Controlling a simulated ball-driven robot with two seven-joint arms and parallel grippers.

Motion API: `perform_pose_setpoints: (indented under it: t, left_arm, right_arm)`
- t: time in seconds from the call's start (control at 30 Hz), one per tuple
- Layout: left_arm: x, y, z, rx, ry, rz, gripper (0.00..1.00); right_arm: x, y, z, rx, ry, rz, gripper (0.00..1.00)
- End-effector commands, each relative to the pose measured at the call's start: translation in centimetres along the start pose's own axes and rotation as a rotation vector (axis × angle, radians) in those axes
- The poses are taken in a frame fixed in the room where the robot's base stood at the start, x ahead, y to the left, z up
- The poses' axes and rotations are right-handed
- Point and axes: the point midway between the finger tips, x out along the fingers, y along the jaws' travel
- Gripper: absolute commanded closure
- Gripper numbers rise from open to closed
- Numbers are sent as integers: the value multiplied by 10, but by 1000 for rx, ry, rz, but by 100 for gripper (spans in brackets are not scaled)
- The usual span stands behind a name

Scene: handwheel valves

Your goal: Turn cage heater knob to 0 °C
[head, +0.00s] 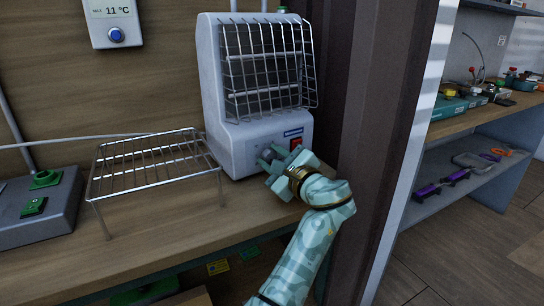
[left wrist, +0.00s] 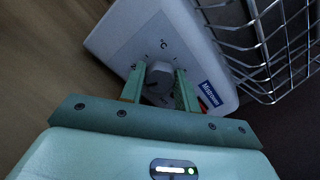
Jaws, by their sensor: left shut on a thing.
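The cage heater (head: 230,75) is a white box with a wire cage (head: 265,70) on its front, standing on the wooden bench. Its grey round knob (left wrist: 160,77) sits on the lower front panel below a °C mark in the left wrist view. My left gripper (left wrist: 160,85) has its two green fingers on either side of the knob and is shut on it. In the head view the left gripper (head: 270,157) is at the heater's lower front and mostly covers the knob. The exact setting is too small to read. My right gripper is not in view.
A red switch (head: 296,144) is right beside the gripper on the heater panel. A wire rack (head: 150,165) stands left of the heater. A grey box with green buttons (head: 40,210) is at far left. A dark post (head: 375,100) rises to the right.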

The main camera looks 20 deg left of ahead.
Motion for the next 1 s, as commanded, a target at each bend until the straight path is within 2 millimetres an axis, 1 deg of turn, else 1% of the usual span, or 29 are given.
perform_pose_setpoints:
  t: [0.2, 0.4, 0.93, 0.97, 1.0]
  left_arm:
    - [0, 1, -1, -128, 2, 1, 91]
    - [0, 1, -2, -201, 2, 2, 91]
    - [0, 2, -2, -229, 2, 3, 91]
    - [0, 2, -2, -229, 2, 3, 66]
    - [0, 2, -2, -229, 2, 3, 54]
  right_arm:
    - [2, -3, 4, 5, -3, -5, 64]
    - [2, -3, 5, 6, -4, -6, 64]
    - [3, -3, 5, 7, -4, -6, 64]
    - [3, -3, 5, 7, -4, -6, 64]
    - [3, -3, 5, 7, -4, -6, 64]
